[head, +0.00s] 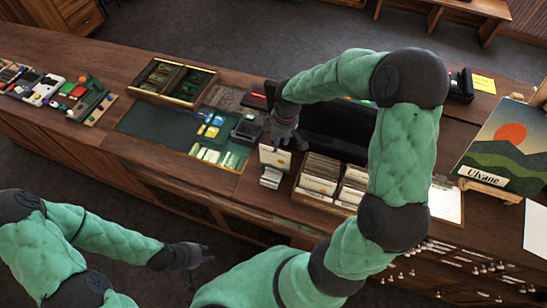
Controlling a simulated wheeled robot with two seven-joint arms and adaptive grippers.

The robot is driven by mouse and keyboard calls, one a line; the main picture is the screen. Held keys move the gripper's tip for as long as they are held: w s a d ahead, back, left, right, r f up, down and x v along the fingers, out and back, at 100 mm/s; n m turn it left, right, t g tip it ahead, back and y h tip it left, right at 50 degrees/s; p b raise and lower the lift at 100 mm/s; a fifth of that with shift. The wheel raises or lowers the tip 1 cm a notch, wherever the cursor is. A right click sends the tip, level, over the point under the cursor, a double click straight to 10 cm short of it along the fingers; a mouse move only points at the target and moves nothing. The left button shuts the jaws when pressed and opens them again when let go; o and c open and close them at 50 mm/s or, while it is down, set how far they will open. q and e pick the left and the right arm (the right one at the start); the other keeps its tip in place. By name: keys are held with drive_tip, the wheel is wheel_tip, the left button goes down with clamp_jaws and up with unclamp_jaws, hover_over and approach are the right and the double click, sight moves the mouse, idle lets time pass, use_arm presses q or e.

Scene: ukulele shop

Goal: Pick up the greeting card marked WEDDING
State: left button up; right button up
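No card's lettering is legible, so I cannot tell which greeting card is marked WEDDING. A wooden card box (311,199) on the counter holds rows of upright cards (320,176). A pale card with a small orange mark (275,158) stands upright left of the box, with a small white stack (270,177) in front of it. My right gripper (289,145) points down just above and behind the pale card; its fingers are small and dark, and any contact is unclear. My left gripper (203,266) is low in front of the counter, fingers apart and empty.
A dark green mat (150,122) with small items lies left of the cards. A divided wooden tray (172,82) is behind it. A sunset picture marked Ulvane (508,140) stands at right. My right arm hides part of the counter and box.

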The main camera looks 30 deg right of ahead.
drive_tip(key=shift+w+f, duration=0.2)
drive_tip(key=shift+f, duration=0.35)
drive_tip(key=shift+w+f, duration=0.15)
drive_tip(key=shift+f, duration=0.4)
hover_over(275, 160)
drive_tip(key=f, duration=0.3)
drive_tip(key=f+p, duration=0.1)
drive_tip(key=f, duration=0.1)
drive_tip(key=shift+w+d, duration=0.15)
drive_tip(key=shift+w, duration=0.2)
clamp_jaws()
drive_tip(key=shift+r, duration=0.1)
